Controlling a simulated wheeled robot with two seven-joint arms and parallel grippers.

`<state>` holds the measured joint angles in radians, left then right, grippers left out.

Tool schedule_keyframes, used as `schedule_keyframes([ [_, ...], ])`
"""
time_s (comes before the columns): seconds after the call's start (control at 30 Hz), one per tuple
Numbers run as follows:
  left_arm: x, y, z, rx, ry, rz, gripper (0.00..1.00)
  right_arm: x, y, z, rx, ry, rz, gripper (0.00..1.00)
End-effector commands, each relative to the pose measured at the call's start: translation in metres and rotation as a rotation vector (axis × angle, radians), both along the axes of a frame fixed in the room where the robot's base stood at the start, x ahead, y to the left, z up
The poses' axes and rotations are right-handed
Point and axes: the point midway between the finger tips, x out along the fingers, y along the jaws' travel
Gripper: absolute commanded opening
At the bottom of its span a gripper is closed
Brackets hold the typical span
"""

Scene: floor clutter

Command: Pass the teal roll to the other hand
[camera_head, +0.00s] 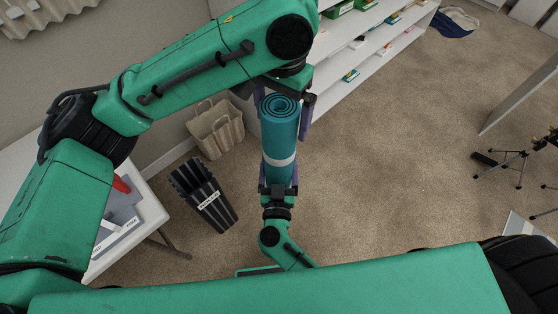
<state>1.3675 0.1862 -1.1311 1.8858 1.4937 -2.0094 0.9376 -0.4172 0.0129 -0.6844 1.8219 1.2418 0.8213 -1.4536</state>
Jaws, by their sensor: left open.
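The teal roll (279,135), a rolled mat with a pale band around it, stands about upright in the middle of the head view, spiral end up. My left gripper (283,113) comes from above; its fingers are open on either side of the roll's upper end. My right gripper (278,177) is at the roll's lower end, with its dark purple fingers against both sides. It appears shut on the roll and holds it above the floor. The roll hides part of the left gripper's inner finger faces.
A white shelf (345,62) with small boxes stands behind the roll. A beige paper bag (216,128) and a dark ribbed bin (203,196) are to the left, near a white table (148,212). A black tripod (518,160) stands far right. Carpet (400,150) between is clear.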

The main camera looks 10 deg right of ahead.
Motion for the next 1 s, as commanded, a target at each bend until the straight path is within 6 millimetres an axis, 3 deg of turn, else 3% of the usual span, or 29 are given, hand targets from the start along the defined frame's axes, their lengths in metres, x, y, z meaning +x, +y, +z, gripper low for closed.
schedule_keyframes([
  [0.1, 0.001, 0.000, 0.036, -0.001, -0.007, 0.001, 1.00, 0.000, 0.000, 0.001, 0.000, -0.001, -0.001, 0.11],
  [0.23, 0.000, -0.001, 0.066, -0.001, -0.006, 0.001, 1.00, 0.000, 0.000, 0.000, 0.000, -0.001, -0.001, 0.11],
  [0.33, 0.000, -0.001, 0.079, -0.001, -0.002, -0.001, 1.00, 0.000, 0.000, 0.000, 0.000, -0.001, -0.001, 0.11],
  [0.47, 0.008, -0.008, 0.077, -0.063, 0.022, 0.016, 1.00, 0.000, 0.000, 0.000, 0.000, -0.001, -0.001, 0.11],
  [0.57, 0.036, -0.027, 0.058, -0.227, 0.069, 0.072, 1.00, 0.000, 0.000, 0.000, 0.000, -0.001, -0.001, 0.11],
  [0.63, 0.069, -0.040, 0.035, -0.380, 0.095, 0.147, 1.00, 0.000, 0.000, 0.000, 0.000, -0.001, -0.001, 0.11],
  [0.73, 0.120, -0.043, -0.009, -0.564, 0.096, 0.282, 1.00, 0.000, 0.000, 0.001, 0.000, -0.001, -0.001, 0.11],
  [0.9, 0.179, -0.015, -0.104, -0.704, 0.035, 0.491, 1.00, 0.000, 0.000, 0.001, 0.000, -0.001, -0.001, 0.11],
  [1.0, 0.195, 0.012, -0.165, -0.716, -0.011, 0.590, 1.00, 0.000, 0.000, 0.001, 0.000, -0.001, -0.001, 0.11],
])
